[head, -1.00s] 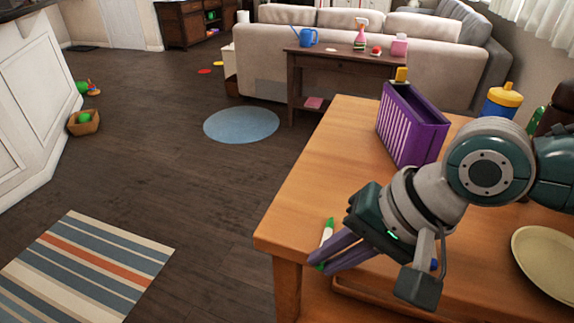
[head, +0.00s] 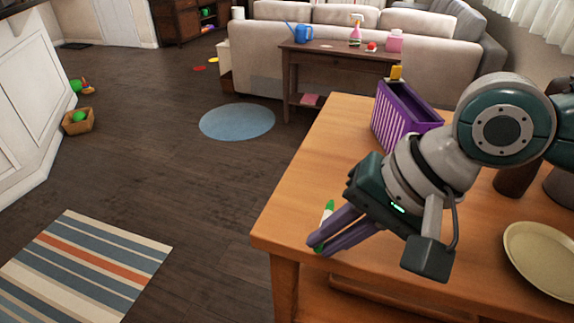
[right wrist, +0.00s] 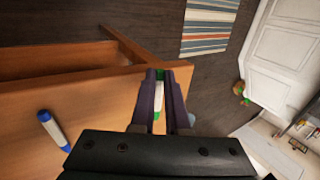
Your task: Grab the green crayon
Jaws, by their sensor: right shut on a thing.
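The green crayon (head: 328,208) is white with green ends and is held between the fingers of my right gripper (head: 326,238). In the head view its upper end sticks up above the fingers and a green tip shows below them. In the right wrist view the crayon (right wrist: 158,98) sits between the two purple fingers of the right gripper (right wrist: 160,82), which are shut on it. The gripper is over the left front corner of the wooden table (head: 300,190). My left gripper is not in view.
A purple basket (head: 402,118) stands at the table's back. A cream plate (head: 545,258) lies at the right. A blue and white crayon (right wrist: 52,130) lies on the table in the right wrist view. Floor left of the table is clear, with a striped rug (head: 85,265).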

